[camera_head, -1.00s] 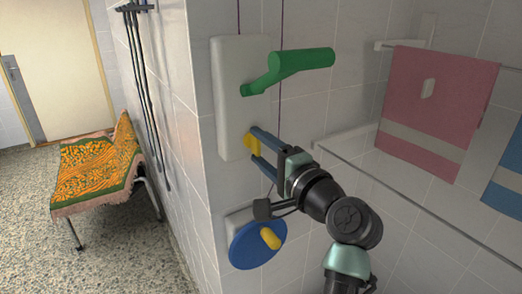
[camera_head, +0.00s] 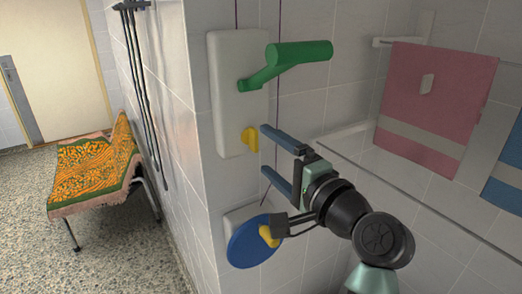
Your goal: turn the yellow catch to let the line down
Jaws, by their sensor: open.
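The yellow catch (camera_head: 249,139) sits low on a white wall plate (camera_head: 226,118), under a green crank handle (camera_head: 290,63). It stands upright. My gripper (camera_head: 265,155) is open, with its two blue fingers spread one above the other. The upper fingertip is just right of the catch, and the lower fingertip is below it. The gripper appears empty and apart from the catch. The thin dark line (camera_head: 279,110) runs down the wall beside the plate and is partly hidden behind the handle and gripper.
A clear panel edge (camera_head: 390,192), a pink towel (camera_head: 430,95) and a blue towel (camera_head: 507,175) are at right. An orange-covered bench (camera_head: 95,170) stands at left.

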